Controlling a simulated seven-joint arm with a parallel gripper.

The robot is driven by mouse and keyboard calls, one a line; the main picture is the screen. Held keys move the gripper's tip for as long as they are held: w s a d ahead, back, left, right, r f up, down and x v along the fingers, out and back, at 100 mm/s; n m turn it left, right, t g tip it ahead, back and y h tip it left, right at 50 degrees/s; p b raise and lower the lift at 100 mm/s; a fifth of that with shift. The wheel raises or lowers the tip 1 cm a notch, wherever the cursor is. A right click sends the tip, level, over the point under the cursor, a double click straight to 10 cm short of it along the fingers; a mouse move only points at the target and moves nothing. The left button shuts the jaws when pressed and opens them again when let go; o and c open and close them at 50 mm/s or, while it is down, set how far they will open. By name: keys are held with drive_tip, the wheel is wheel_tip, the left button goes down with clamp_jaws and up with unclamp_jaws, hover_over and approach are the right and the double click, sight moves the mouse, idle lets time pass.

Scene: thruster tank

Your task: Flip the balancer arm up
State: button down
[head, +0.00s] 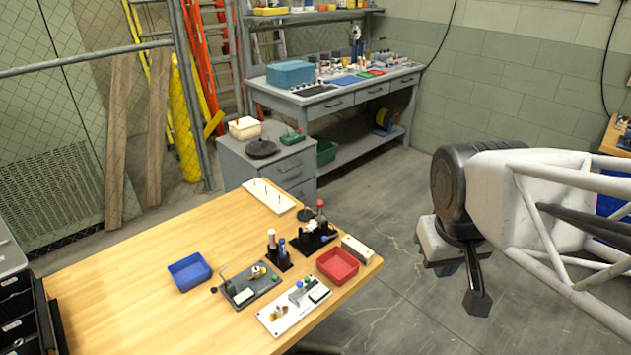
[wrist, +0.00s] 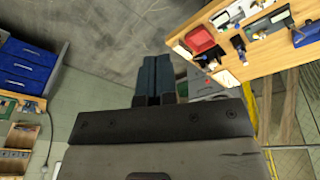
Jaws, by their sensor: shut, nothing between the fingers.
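My gripper (head: 477,300) hangs fingers-down over the floor, right of the wooden table and well apart from everything on it. In the wrist view its two dark fingers (wrist: 152,80) are together with nothing between them. On the table, a dark grey board (head: 250,287) carries a thin tilted lever with a black knob (head: 214,290) at its left, plus a round brass part. A black device (head: 315,236) with a red knob stands farther back. Which part is the balancer arm I cannot tell at this size.
The wooden table (head: 130,270) also holds a blue bin (head: 189,272), a red bin (head: 338,265), a white board (head: 294,307), a black stand (head: 278,255), a white block (head: 357,250) and a white peg strip (head: 268,196). The table's left middle is clear. A grey cabinet (head: 267,165) stands behind.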

sight(320, 213)
drive_tip(key=w+a+f+n+h, duration=0.1)
drive_tip(key=w+a+n, duration=0.45)
drive_tip(key=w, duration=0.55)
drive_tip(key=w+a+f+n+h, duration=0.15)
drive_tip(key=w+a+n, duration=0.35)
drive_tip(key=w, duration=0.5)
drive_tip(key=w+a+f+n+h, duration=0.1)
drive_tip(key=w+a+f+n, duration=0.2)
drive_tip(key=w+a+n, duration=0.1)
drive_tip(key=w+a+f+n, duration=0.4)
drive_tip(key=w+a, duration=0.3)
drive_tip(key=a, duration=0.2)
drive_tip(key=w+a+f+n+t+h, duration=0.1)
drive_tip(key=w+a+f+n, duration=0.3)
drive_tip(key=w+a+n, duration=0.1)
drive_tip(key=shift+w+a+h, duration=0.35)
drive_tip(key=shift+w+a, duration=0.25)
drive_tip(key=shift+a, duration=0.45)
drive_tip(key=shift+d, duration=0.1)
